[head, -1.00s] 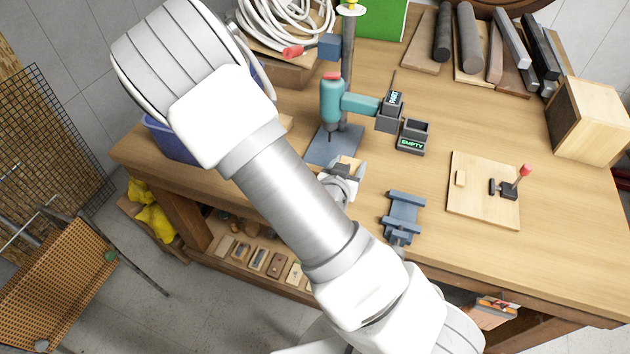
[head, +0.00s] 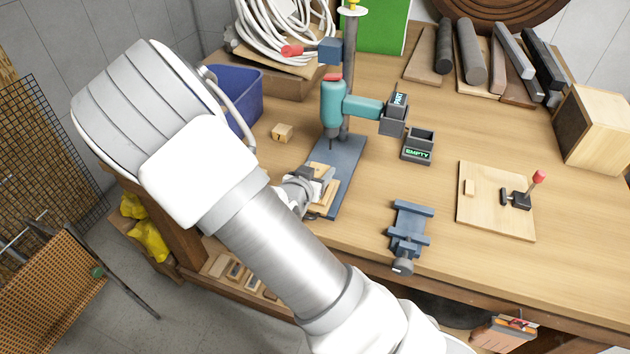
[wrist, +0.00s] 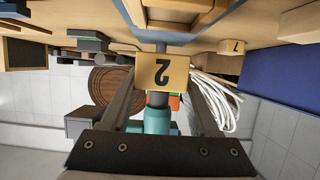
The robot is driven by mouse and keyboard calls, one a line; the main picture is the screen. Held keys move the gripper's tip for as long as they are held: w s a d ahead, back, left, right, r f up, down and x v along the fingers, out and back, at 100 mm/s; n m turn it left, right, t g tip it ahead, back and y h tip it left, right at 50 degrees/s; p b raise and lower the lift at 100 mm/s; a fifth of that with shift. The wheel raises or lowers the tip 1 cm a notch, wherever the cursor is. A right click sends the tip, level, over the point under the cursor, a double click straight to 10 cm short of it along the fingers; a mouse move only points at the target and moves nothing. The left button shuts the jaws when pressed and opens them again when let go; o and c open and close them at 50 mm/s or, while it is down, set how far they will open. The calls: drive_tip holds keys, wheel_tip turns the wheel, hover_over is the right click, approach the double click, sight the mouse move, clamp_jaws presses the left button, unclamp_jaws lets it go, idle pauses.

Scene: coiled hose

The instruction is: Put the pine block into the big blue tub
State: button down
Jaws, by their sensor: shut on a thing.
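My gripper (head: 312,187) is shut on a pale wooden block marked 2 (wrist: 162,73), seen between the two fingers in the wrist view. In the head view the gripper is low over the front of the drill press base, with pale wood at its jaws; whether the block touches anything below is unclear. Another pale block (head: 282,132), with a mark like 1 or 7, sits on the bench between the gripper and the tub. The big blue tub (head: 243,92) stands at the bench's left rear, partly hidden by my arm; its blue wall also shows in the wrist view (wrist: 282,75).
The teal drill press (head: 331,105) stands just behind the gripper. A coiled white hose (head: 275,30) lies behind the tub. A small bin marked EMPTY (head: 418,146), a blue-grey vise (head: 409,230) and a toggle board (head: 487,212) are to the right.

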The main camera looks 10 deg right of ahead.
drive_tip(key=shift+w+a+f, duration=0.25)
drive_tip(key=shift+w+f, duration=0.1)
drive_tip(key=shift+f, duration=1.7)
drive_tip(key=shift+f+b, duration=0.3)
drive_tip(key=shift+c, duration=0.6)
unclamp_jaws()
drive_tip(key=shift+r, duration=0.1)
drive_tip(key=shift+r+p, duration=0.1)
drive_tip(key=shift+p, duration=0.2)
